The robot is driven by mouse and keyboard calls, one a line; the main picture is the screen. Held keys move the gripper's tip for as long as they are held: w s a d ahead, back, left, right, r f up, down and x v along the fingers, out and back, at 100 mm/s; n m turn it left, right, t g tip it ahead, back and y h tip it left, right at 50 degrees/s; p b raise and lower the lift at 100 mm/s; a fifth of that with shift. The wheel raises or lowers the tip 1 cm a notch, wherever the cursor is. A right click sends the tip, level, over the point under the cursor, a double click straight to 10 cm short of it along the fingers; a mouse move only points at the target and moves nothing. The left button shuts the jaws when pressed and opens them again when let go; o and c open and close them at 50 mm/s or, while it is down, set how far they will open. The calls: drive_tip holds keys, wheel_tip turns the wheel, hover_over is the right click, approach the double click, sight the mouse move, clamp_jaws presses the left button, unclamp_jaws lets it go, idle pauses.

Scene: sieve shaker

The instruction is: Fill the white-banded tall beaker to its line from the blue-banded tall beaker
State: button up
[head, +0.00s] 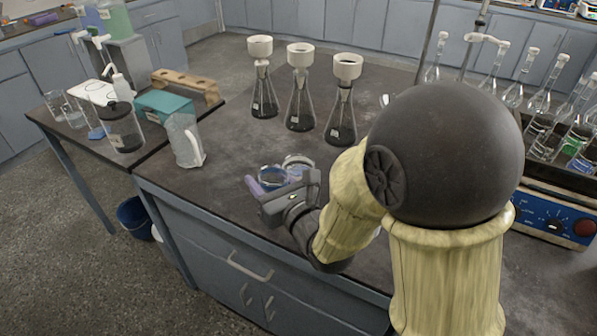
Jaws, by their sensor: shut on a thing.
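My gripper (280,183) is low over the near part of the dark bench and is shut on a clear glass beaker with a blue band (272,174). Its jaws and wrist hide most of that beaker, and I cannot tell its tilt or its liquid level. A second clear glass vessel (298,161), which looks like the white-banded beaker, shows just behind and to the right of it. Its lower part is hidden by the gripper, and its line and contents cannot be made out. I cannot tell whether the two touch.
Three flasks with white funnels (299,90) stand behind on the bench. A clear pitcher (184,140) stands at the left edge. Glassware racks and a blue device (553,222) are at the right.

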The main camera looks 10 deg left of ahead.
drive_tip(key=shift+s+a+f+n+b, duration=0.15)
drive_tip(key=shift+f+b, duration=0.4)
drive_tip(key=shift+b, duration=0.4)
drive_tip(key=shift+s+a+f+n+b, duration=0.15)
drive_tip(key=shift+f+b, duration=0.4)
drive_tip(key=shift+b, duration=0.4)
